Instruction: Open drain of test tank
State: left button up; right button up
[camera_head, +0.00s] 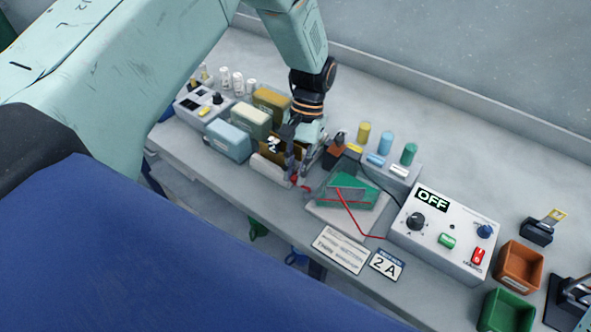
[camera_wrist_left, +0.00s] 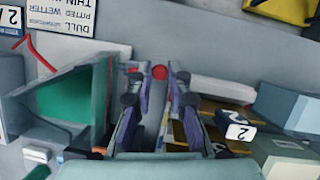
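The test tank (camera_head: 348,192) is a clear box with green inside, standing on a pale base on the bench; it also shows at left in the wrist view (camera_wrist_left: 72,97). A small red knob (camera_wrist_left: 160,72), which looks like the drain handle, sits beside the tank; in the head view it is a small red spot (camera_head: 294,181) at the tank's left. My left gripper (camera_head: 297,168) points down over it. In the wrist view its fingers (camera_wrist_left: 158,76) are apart, with the knob between the tips; contact cannot be told.
A control box (camera_head: 440,232) reading OFF stands right of the tank, with a red wire between them. Several coloured blocks (camera_head: 228,140) crowd the left gripper. Orange (camera_head: 518,268) and green (camera_head: 508,312) bins stand at right. Label cards (camera_head: 342,250) lie in front.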

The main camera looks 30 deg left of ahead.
pick_arm(q)
jog(key=o, duration=0.4)
jog(key=shift+s, duration=0.15)
jog(key=shift+w+r, duration=0.15)
jog(key=shift+w, duration=0.05)
jog(key=v, duration=1.1)
jog(key=shift+w+r, duration=0.1)
jog(key=shift+r, duration=0.2)
